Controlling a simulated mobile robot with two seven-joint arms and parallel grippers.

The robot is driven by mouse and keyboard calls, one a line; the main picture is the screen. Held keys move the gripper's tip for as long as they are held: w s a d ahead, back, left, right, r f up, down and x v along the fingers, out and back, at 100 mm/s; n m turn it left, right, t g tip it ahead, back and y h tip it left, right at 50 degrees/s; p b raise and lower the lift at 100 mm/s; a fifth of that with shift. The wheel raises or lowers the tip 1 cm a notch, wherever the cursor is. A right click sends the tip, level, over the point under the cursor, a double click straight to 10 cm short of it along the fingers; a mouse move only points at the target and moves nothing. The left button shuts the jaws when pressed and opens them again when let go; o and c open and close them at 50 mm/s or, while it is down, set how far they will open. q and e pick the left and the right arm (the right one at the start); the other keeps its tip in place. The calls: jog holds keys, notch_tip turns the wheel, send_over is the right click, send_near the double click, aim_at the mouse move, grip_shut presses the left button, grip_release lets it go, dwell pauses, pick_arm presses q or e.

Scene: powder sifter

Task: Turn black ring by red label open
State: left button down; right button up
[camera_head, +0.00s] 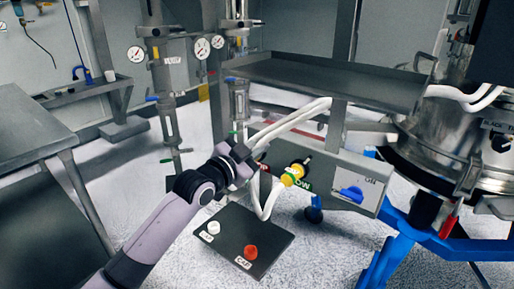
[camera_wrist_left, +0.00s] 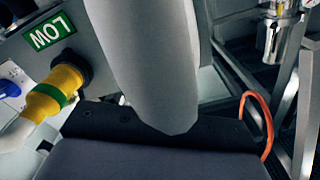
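My left gripper (camera_head: 238,160) reaches from the left to the left end of the grey control panel (camera_head: 335,177). It covers the spot where a small red patch (camera_head: 262,153) shows at its edge. The black ring by the red label cannot be made out behind it. A yellow connector (camera_head: 292,175) with a black ring stands to the right, by the green LOW label (camera_head: 301,184). In the left wrist view, the LOW label (camera_wrist_left: 50,32) and yellow connector (camera_wrist_left: 50,92) are at left. A large pale grey rounded shape (camera_wrist_left: 150,60) fills the middle; dark gripper parts (camera_wrist_left: 150,160) lie below. The fingertips' opening is unclear.
White hoses (camera_head: 295,118) run down to the panel. A blue knob (camera_head: 352,193) is at its right. The steel sifter (camera_head: 440,140) stands at right, a table (camera_head: 28,140) at left.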

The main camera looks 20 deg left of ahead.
aim_at(255, 137)
jog(key=shift+r, duration=0.1)
pick_arm(q)
jog(key=n+p, duration=0.2)
jog(key=shift+w+a+r+n+p, duration=0.15)
jog(key=shift+a+r+n+p, duration=0.15)
jog(key=shift+a+r, duration=0.1)
jog(key=n, duration=0.1)
jog(key=n+p, duration=0.1)
jog(key=shift+w+a+n+p, duration=0.15)
jog(key=shift+a+n+p, duration=0.15)
jog(key=shift+a, duration=0.1)
jog(key=shift+a+n, duration=0.1)
jog(key=shift+n, duration=0.4)
jog(key=n, duration=0.2)
jog(key=shift+w+a+f+n+p, duration=0.2)
jog(key=shift+a+n+p, duration=0.1)
jog(key=shift+a+p, duration=0.1)
jog(key=shift+w+a+f+n, duration=0.1)
jog(key=shift+a+n, duration=0.15)
jog(key=shift+n, duration=0.5)
jog(key=shift+w+a+f+n, duration=0.1)
jog(key=shift+a+n, duration=0.1)
jog(key=shift+n, duration=0.55)
pick_arm(e)
jog(key=shift+s+d+r, duration=0.15)
jog(key=shift+d+r, duration=0.1)
jog(key=shift+r, duration=0.55)
jog(key=shift+s+d+r, duration=0.15)
jog(key=shift+d+r, duration=0.05)
jog(key=shift+r, duration=0.55)
